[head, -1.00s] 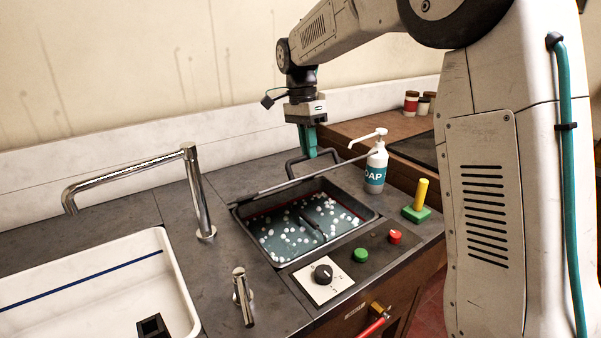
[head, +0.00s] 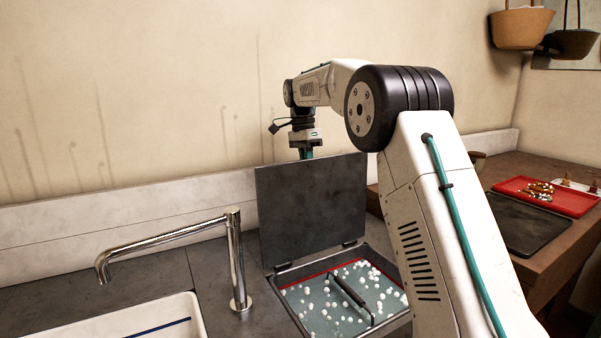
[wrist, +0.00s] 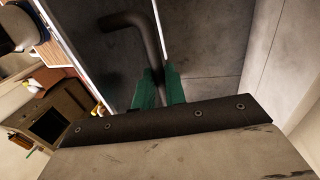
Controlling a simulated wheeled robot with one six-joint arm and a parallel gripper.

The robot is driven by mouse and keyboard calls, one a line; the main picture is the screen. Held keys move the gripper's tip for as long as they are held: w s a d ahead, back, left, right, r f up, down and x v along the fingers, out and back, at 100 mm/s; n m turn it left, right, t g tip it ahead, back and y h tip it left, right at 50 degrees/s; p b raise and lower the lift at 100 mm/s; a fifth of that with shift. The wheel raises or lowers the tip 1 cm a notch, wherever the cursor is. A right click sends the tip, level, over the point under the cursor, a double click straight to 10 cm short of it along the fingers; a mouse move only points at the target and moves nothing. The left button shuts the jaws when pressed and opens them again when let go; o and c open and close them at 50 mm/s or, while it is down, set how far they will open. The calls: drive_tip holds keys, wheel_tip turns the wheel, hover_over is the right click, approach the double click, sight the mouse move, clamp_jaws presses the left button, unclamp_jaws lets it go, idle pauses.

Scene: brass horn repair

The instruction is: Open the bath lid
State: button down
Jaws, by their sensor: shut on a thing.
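The bath lid (head: 312,205), a flat dark grey panel, stands raised, roughly upright, on its hinges at the back of the bath (head: 279,293). Its inner face shows in the head view. The open bath holds teal liquid with several white floating balls and a dark elongated piece. My gripper (head: 306,155) is behind the lid's top edge, its fingertips partly hidden by the lid. In the wrist view the teal fingers (wrist: 160,90) are shut on the lid's dark bent handle (wrist: 149,45). My arm covers the bath's right part.
A chrome faucet (head: 235,260) and a white sink (head: 150,322) are left of the bath. The wall is close behind the lid. On the wooden counter at right are a red tray (head: 520,193) and a black mat (head: 520,222). Baskets (head: 522,28) hang above.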

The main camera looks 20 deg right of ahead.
drive_tip(key=w, duration=0.1)
drive_tip(key=w+f, duration=0.1)
drive_tip(key=w, duration=0.2)
drive_tip(key=shift+w+a+f, duration=0.1)
drive_tip(key=shift+w+f, duration=0.15)
drive_tip(key=shift+f, duration=0.15)
drive_tip(key=shift+w, duration=0.2)
drive_tip(key=c, duration=1.5)
unclamp_jaws()
drive_tip(key=shift+f, duration=0.1)
drive_tip(key=shift+o, duration=0.2)
drive_tip(key=shift+w+f, duration=0.1)
drive_tip(key=shift+w, duration=0.15)
drive_tip(key=shift+a, duration=0.1)
drive_tip(key=shift+s+r, duration=0.1)
drive_tip(key=shift+r, duration=0.15)
